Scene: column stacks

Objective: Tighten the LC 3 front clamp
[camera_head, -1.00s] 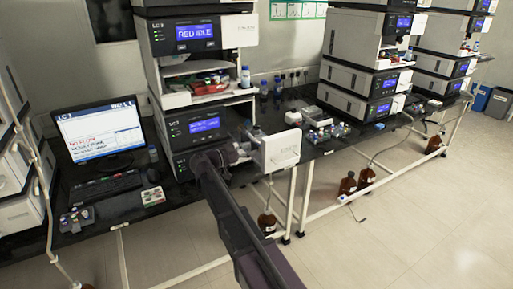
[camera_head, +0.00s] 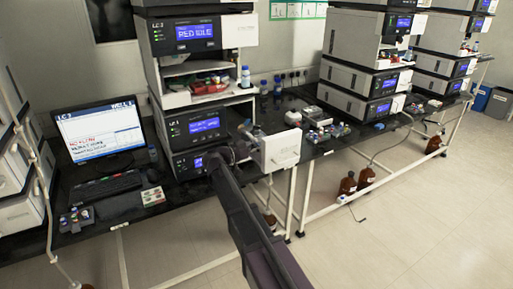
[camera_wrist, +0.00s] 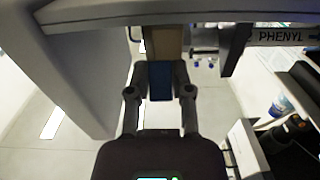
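The LC 3 stack (camera_head: 188,120) stands on the black bench, with a small "LC-3" mark on its top unit. My arm reaches to its lower right front in the head view, where my gripper (camera_head: 236,150) is small and partly hidden by the arm. In the wrist view my gripper (camera_wrist: 161,75) has its two fingers on either side of a blue piece (camera_wrist: 160,88) below a tan block (camera_wrist: 167,42). This may be the front clamp, but I cannot be sure. The blue piece fills the gap; whether the fingers press on it is unclear.
A white box (camera_head: 280,149) juts out to the right of the gripper. A white bar marked "PHENYL" (camera_wrist: 283,36) and a large pale housing (camera_wrist: 75,75) flank the gripper. A monitor (camera_head: 100,132) and small bottles (camera_head: 320,132) are on the bench. Open floor lies in front.

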